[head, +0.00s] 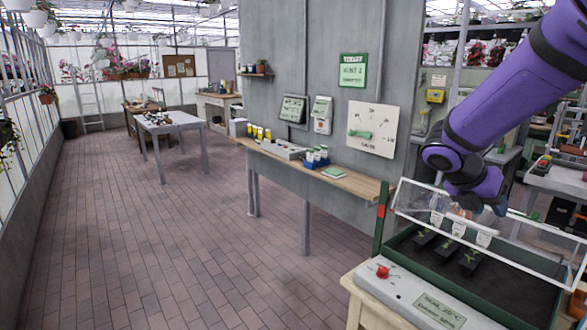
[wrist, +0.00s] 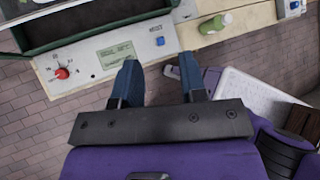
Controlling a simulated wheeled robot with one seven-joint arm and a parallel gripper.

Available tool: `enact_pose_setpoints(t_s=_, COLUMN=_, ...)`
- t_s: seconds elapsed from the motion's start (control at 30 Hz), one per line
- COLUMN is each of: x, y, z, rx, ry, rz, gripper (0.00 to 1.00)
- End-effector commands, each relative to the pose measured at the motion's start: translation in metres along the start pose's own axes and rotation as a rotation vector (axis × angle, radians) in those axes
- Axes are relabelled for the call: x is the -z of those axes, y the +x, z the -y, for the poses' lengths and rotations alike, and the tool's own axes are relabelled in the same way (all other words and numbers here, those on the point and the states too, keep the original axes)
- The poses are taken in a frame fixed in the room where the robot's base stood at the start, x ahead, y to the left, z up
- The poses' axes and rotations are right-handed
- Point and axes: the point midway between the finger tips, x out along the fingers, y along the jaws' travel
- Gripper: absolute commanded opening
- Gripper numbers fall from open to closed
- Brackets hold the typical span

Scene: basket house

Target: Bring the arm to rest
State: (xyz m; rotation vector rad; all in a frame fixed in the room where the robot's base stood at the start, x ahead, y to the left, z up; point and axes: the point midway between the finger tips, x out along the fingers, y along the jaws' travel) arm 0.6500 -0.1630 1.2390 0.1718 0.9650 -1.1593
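My arm is purple and reaches in from the upper right of the head view, bent down over the propagator bench. My gripper (wrist: 158,70) shows in the wrist view with its two dark blue fingers apart and nothing between them. It points toward the front panel (wrist: 125,50) of the propagator, which has a red knob, a green display and a blue reset button. In the head view the gripper's fingers are hard to make out behind the arm links and the clear cover.
The dark green tray (head: 395,240) holds several black pots with seedlings, under a clear tilted cover (head: 545,236). A red knob (head: 382,271) sits on its panel. A green bottle (wrist: 215,23) lies right of the panel. A wooden wall shelf (head: 345,184) stands behind; brick floor at left is clear.

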Motion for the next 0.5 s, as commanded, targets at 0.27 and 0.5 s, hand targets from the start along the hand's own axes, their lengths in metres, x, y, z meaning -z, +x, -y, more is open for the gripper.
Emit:
enact_pose_setpoints(t_s=0.27, x=0.029, y=-0.043, z=0.066, rx=-0.099, ry=0.688, rz=-0.22, gripper=0.39)
enact_pose_setpoints(t_s=0.5, x=0.061, y=-0.078, z=0.11, rx=-0.129, ry=1.259, rz=-0.459, gripper=0.39)
